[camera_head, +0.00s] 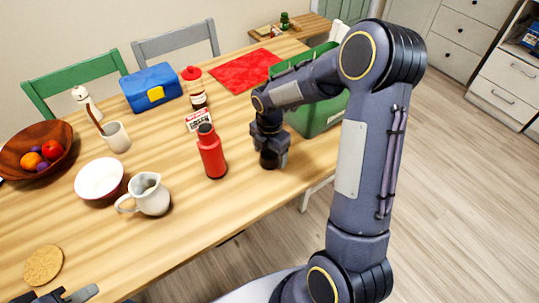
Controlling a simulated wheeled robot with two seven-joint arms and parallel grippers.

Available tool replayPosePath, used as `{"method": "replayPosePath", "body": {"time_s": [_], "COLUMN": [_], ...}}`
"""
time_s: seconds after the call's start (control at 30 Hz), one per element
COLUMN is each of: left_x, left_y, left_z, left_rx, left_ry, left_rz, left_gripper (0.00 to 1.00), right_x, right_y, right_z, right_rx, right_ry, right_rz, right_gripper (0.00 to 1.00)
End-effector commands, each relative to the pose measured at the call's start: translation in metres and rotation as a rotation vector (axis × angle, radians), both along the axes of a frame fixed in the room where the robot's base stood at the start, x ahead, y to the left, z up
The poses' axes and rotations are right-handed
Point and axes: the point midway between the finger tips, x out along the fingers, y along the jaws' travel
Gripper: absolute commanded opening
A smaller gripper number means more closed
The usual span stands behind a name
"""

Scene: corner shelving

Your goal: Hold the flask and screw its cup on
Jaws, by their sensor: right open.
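The red flask (211,158) stands upright on the wooden table, with a narrower dark top. My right gripper (271,153) is open and points down at the table to the right of the flask, apart from it. A small dark round thing (268,160) shows low at its fingers. It may be the cup, but the fingers partly hide it and I cannot tell whether they touch it. My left gripper (68,295) shows only in part at the bottom left edge, far from the flask. Its jaw opening is unclear.
A white jug (149,194) and white bowl (99,178) stand left of the flask. A small labelled box (198,120) and a red-lidded jar (194,88) stand behind it. A green crate (318,118) lies beyond my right arm.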

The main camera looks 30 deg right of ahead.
Motion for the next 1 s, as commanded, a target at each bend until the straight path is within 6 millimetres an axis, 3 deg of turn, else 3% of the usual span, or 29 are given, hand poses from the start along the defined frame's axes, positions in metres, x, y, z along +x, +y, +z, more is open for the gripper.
{"method": "replayPosePath", "body": {"time_s": [0.13,0.5,0.87,1.0], "left_x": [0.0000,0.0000,0.0000,0.0000], "left_y": [0.0000,0.0000,0.0000,0.0000], "left_z": [-0.0007,-0.0007,-0.0007,-0.0007], "left_rx": [0.000,0.000,0.000,0.000], "left_ry": [0.000,0.000,0.000,0.000], "left_rz": [0.000,0.000,0.000,0.000], "left_gripper": [0.30,0.30,0.30,0.30], "right_x": [0.0002,0.0005,0.0005,0.0005], "right_y": [0.0003,0.0001,0.0002,0.0002], "right_z": [-0.0142,-0.0152,-0.0150,-0.0149], "right_rx": [0.000,-0.001,0.000,0.000], "right_ry": [0.001,-0.001,-0.001,-0.001], "right_rz": [0.001,0.000,0.000,0.000], "right_gripper": [0.78,0.77,0.30,0.30]}}
